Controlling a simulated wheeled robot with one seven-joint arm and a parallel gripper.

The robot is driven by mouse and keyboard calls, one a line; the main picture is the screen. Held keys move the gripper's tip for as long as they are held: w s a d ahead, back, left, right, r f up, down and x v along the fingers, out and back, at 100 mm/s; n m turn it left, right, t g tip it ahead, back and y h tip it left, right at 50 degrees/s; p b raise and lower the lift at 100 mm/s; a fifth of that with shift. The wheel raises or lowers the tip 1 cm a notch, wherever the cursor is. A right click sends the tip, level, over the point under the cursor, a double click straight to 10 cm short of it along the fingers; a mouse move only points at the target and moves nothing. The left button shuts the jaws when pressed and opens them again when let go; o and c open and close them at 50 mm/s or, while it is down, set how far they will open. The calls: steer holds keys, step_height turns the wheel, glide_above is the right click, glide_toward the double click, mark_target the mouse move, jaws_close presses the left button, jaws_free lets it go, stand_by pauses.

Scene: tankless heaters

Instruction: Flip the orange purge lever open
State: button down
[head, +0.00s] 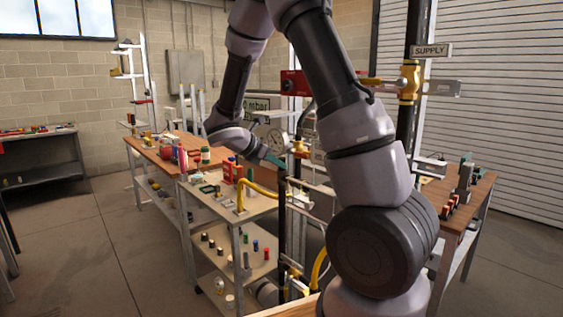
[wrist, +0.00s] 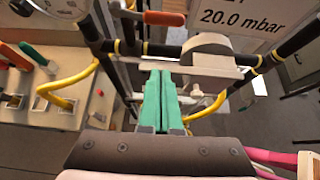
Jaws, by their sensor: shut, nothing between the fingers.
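An orange lever handle (wrist: 165,18) shows at the top middle of the wrist view, lying about level beside the dark pipework. I take it as the purge lever, but a second orange handle (wrist: 15,57) lies at the left edge. My gripper (wrist: 162,78) has its teal fingers together and empty, pointing toward the pipe just below the first lever. A gap in the picture lies between fingertips and lever; I cannot tell the depth. In the head view my gripper (head: 274,160) is beside the pipework, and the lever cannot be made out there.
A dark horizontal pipe (wrist: 105,46) with yellow bands crosses ahead of my fingers. A yellow hose (wrist: 68,88) curves at left. A pressure gauge (head: 277,140) stands near my gripper. A bench shelf (head: 205,198) holds several small items. A "20.0 mbar" sign (wrist: 243,17) is at right.

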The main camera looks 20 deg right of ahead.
mark_target(301, 154)
steer(key=d, duration=0.2)
steer(key=w+d+f, duration=0.1)
steer(key=d, duration=0.1)
steer(key=w+d+f, duration=0.1)
steer(key=d, duration=0.1)
steer(key=shift+w+d, duration=0.2)
steer(key=shift+d, duration=0.15)
steer(key=shift+d+r, duration=0.2)
steer(key=shift+r, duration=0.55)
steer(key=shift+r+n+g, duration=0.4)
steer(key=shift+r+g, duration=0.1)
steer(key=shift+w+r+n+g+h, duration=0.2)
steer(key=shift+r+n+g+h, duration=0.4)
steer(key=shift+r+n+g, duration=0.25)
steer(key=w+a+r+n+g+h, duration=0.1)
steer(key=w+a+r+n+g, duration=0.1)
steer(key=w+r, duration=0.3)
steer(key=shift+w+r+n+h, duration=0.15)
steer(key=shift+w+n+h, duration=0.15)
steer(key=shift+n, duration=0.05)
steer(key=shift+w+a+r+g, duration=0.1)
steer(key=shift+w+a+g, duration=0.05)
steer(key=shift+w+g, duration=0.1)
stand_by(0.4)
